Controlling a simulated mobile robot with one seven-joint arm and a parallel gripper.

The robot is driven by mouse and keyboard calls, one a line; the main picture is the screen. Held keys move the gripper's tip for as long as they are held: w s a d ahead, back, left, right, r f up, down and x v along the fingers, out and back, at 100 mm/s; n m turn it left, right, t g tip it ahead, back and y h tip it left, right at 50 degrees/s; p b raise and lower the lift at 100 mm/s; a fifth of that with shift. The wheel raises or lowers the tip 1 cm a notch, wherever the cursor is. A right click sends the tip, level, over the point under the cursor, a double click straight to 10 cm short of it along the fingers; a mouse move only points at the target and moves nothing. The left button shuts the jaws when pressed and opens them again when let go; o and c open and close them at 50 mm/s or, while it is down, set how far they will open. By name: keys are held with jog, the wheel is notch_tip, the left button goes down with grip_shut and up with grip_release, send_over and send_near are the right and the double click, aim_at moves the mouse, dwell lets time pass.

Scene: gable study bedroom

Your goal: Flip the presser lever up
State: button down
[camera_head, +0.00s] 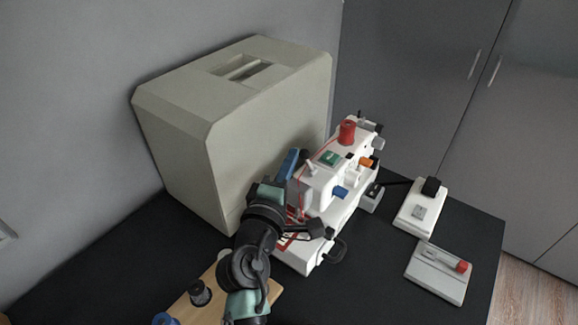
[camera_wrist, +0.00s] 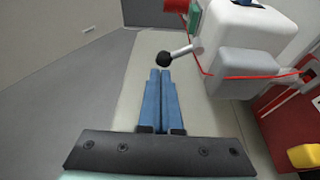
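The presser lever (camera_wrist: 184,53) shows in the wrist view as a short pale metal arm with a black ball knob, sticking out from the white sewing machine (camera_wrist: 245,35). In the head view the sewing machine (camera_head: 318,187) stands on the dark tabletop; the lever is hard to make out there. My gripper (camera_wrist: 161,72) has its two blue fingers together, with nothing seen between them. The fingertips appear just below the black knob in the wrist picture; I cannot tell whether they touch it. In the head view my gripper (camera_head: 291,163) is on the machine's left side.
A large beige cover (camera_head: 240,130) stands close behind my gripper. A wooden board (camera_head: 205,296) with spools lies at the front left. A white foot pedal (camera_head: 419,212) and a grey box with a red part (camera_head: 440,273) lie to the right.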

jog(key=shift+s+d+f+m+b, duration=0.2)
jog(key=shift+m+b, duration=0.4)
jog(key=shift+b, duration=0.5)
jog(key=m+b, duration=0.1)
jog(key=b, duration=0.1)
jog(key=d+m+t+b, duration=0.1)
jog(key=m+b, duration=0.1)
jog(key=s+m+h+b, duration=0.1)
jog(key=b, duration=0.1)
jog(key=shift+d+r, duration=0.25)
jog(key=shift+r, duration=0.15)
jog(key=shift+d+m, duration=0.1)
jog(key=shift+m, duration=0.3)
jog(key=shift+s+d+r+b, duration=0.15)
jog(key=shift+d+b, duration=0.1)
jog(key=shift+b, duration=0.2)
jog(key=shift+r, duration=0.2)
